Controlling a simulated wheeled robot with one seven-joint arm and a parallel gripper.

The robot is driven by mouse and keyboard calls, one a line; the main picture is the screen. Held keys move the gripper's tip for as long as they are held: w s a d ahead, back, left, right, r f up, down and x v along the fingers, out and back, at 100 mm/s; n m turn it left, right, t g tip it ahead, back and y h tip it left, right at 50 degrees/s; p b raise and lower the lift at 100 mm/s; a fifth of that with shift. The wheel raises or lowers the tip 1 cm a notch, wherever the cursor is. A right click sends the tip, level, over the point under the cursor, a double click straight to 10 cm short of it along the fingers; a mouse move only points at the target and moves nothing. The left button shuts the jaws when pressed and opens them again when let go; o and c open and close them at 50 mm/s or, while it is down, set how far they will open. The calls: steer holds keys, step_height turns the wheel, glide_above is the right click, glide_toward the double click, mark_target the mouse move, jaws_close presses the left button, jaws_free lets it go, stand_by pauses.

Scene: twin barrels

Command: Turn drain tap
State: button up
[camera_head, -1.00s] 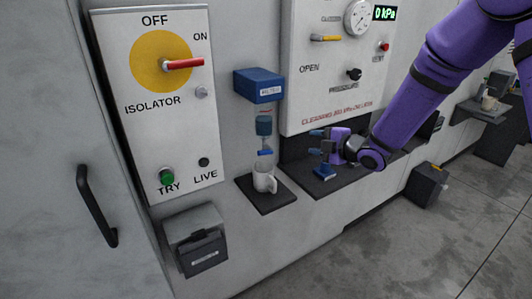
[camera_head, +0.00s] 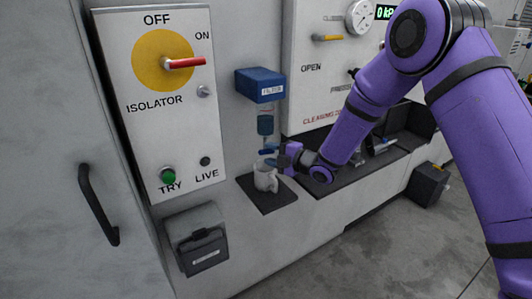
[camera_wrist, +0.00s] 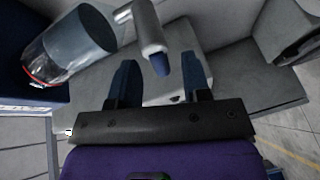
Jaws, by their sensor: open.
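The filter (camera_head: 259,84) has a blue head with a clear bowl (camera_head: 264,125) holding bluish liquid below it. The small blue drain tap (camera_head: 266,151) is at the bowl's bottom. In the wrist view the bowl (camera_wrist: 70,45) is at upper left, with a pale stem (camera_wrist: 146,28) and a blue tip (camera_wrist: 160,65), apparently the tap. My gripper (camera_head: 280,158) is open beside the tap, just above the mug. In the wrist view my gripper's fingers (camera_wrist: 160,80) stand apart, with the blue tip appearing between them; contact cannot be told. The tap is partly hidden in the head view.
The isolator panel (camera_head: 160,105) is at left, and a gauge panel (camera_head: 312,85) is at right, partly covered by my arm. A grey box (camera_head: 196,240) is at lower left.

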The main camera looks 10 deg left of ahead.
steer(key=shift+x, duration=1.15)
jaws_close()
steer(key=m, duration=0.1)
steer(key=m+y, duration=0.1)
steer(key=m, duration=0.1)
steer(key=shift+w+d+r+t, duration=0.1)
steer(key=shift+w+r+t, duration=0.05)
steer(key=shift+r+t, duration=0.2)
steer(key=shift+w+d+r+m+t+y, duration=0.1)
steer(key=shift+m+y, duration=0.15)
steer(key=shift+m, duration=0.35)
steer(key=shift+s+d+r+m+t+y, duration=0.1)
steer(key=shift+m+t+y, duration=0.1)
steer(key=shift+m, duration=0.4)
steer(key=shift+w+r+m+t+y, duration=0.15)
steer(key=shift+m+y, duration=0.1)
steer(key=shift+m, duration=0.35)
